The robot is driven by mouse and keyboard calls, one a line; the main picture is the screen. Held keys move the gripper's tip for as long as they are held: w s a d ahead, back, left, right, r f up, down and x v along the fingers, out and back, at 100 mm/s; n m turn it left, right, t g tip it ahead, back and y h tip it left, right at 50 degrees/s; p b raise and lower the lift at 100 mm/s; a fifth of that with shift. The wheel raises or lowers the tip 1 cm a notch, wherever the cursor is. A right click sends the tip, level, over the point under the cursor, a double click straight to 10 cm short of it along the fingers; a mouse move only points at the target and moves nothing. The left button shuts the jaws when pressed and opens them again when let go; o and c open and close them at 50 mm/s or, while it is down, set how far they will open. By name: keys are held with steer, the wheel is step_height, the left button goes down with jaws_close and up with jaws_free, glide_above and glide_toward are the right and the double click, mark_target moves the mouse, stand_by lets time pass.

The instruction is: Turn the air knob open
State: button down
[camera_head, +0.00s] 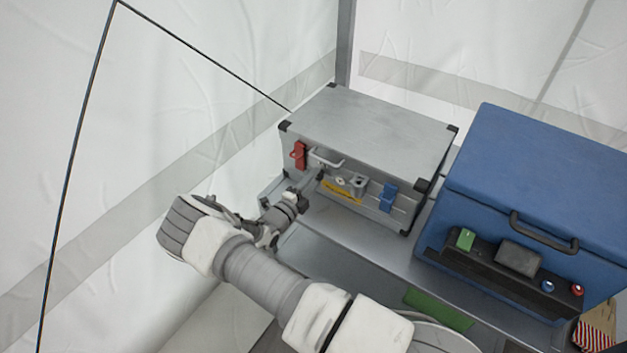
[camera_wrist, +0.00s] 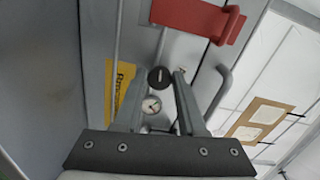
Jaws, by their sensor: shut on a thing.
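The air knob (camera_wrist: 160,80) is a small black round knob with a pale line across its face, seen in the wrist view. My gripper (camera_wrist: 161,77) has one finger on each side of it and is shut on it. A small round gauge (camera_wrist: 151,105) with a white face shows between the fingers, closer to the palm. In the head view my gripper (camera_head: 316,178) is at the front of the silver case (camera_head: 365,120), below its handle. The knob cannot be made out there.
The case front carries a red latch (camera_head: 298,155), a metal handle (camera_head: 327,159), a yellow label (camera_head: 342,193) and a blue latch (camera_head: 388,197). A blue box (camera_head: 540,170) with a black control panel stands to the right. White tent walls are close behind and left.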

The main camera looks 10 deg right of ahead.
steer(key=shift+s+d+n, duration=0.1)
steer(key=shift+n, duration=2)
steer(key=c, duration=0.5)
jaws_free()
steer(key=p+v, duration=0.2)
steer(key=v, duration=1.5)
steer(key=shift+p, duration=0.4)
steer(key=shift+s+r, duration=0.1)
